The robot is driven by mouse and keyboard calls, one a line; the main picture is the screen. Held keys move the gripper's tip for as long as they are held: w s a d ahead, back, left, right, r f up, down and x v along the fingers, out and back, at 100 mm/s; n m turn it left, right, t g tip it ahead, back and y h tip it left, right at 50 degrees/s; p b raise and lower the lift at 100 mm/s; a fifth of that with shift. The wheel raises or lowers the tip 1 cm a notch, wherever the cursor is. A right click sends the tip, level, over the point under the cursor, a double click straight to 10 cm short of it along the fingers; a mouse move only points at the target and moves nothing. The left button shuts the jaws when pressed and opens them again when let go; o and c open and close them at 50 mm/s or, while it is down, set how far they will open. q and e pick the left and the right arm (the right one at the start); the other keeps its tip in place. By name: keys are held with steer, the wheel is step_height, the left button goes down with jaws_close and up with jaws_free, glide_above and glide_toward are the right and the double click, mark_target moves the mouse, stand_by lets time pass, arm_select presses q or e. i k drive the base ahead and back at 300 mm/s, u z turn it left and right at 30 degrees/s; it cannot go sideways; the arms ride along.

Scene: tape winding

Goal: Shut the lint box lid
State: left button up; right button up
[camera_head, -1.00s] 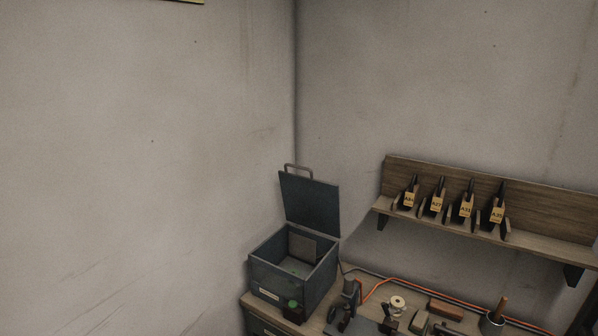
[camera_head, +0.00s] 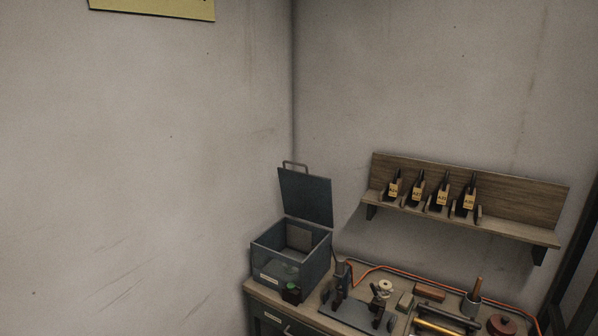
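The lint box (camera_head: 311,265) is a dark blue-grey box with a clear-looking front and a small label. It stands on the left end of the workbench, in the corner of the room. Its lid (camera_head: 305,197) is open and stands nearly upright at the back, with a bent metal handle (camera_head: 295,163) on its top edge. Inside the box a pale panel shows against the back wall. Neither of my grippers is in view.
A wooden shelf (camera_head: 520,229) with several tagged tools hangs above.

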mark_target(305, 196)
steer(key=z, duration=1.65)
steer(key=i, duration=1.2)
steer(key=u, duration=2.85)
